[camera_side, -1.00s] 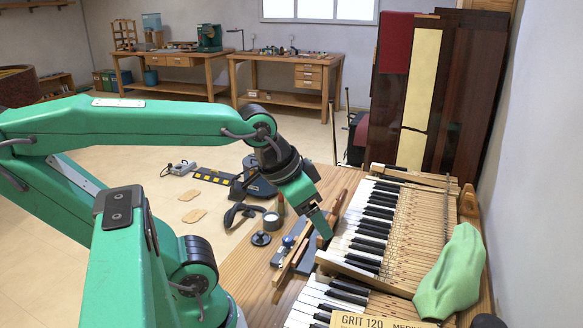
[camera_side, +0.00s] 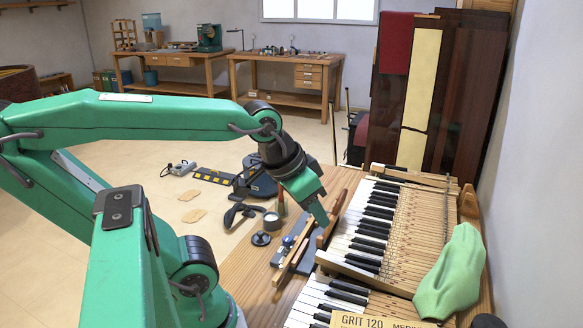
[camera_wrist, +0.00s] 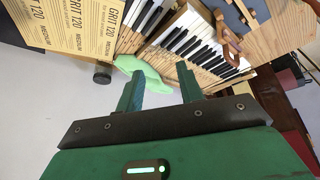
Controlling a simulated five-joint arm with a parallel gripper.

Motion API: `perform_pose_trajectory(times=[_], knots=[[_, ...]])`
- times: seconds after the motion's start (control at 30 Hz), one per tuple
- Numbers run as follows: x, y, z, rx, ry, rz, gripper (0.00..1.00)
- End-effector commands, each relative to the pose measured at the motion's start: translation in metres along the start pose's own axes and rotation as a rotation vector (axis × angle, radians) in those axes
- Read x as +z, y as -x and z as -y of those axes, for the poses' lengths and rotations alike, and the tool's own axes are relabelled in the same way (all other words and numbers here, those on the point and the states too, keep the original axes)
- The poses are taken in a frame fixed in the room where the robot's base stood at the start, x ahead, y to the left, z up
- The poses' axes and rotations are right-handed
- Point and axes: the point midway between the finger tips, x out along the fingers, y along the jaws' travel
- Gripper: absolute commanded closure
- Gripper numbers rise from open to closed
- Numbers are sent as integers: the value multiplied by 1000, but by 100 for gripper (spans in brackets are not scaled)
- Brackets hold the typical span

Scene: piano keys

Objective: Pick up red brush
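I cannot clearly pick out a red brush. A reddish-brown, handle-like piece (camera_side: 333,218) lies along the bench beside the piano keys. A reddish-brown wooden piece (camera_wrist: 230,52) also shows in the wrist view at upper right; I cannot tell if it is the same one. A small upright reddish thing (camera_side: 281,205) stands left of my gripper. My gripper (camera_side: 321,217) is above the bench, close to the handle-like piece in the side view. In the wrist view its two fingers (camera_wrist: 160,70) are apart with nothing between them.
The piano keys (camera_side: 365,222) run along the right of the bench, with a green cloth (camera_side: 450,275) on their frame. A sandpaper pack (camera_side: 375,321) lies at the front.

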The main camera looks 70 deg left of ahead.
Motion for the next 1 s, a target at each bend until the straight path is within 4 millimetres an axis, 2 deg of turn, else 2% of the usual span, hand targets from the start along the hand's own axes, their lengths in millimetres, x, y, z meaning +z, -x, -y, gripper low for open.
perform_pose_trajectory(times=[0.27, 0.47, 0.7, 1.0], knots=[[-33, -7, 32, -63, 305, 62, 63], [-60, -18, 69, -127, 604, 110, 63], [-83, -36, 124, -210, 965, 154, 63], [-93, -65, 206, -322, 1416, 194, 63]])
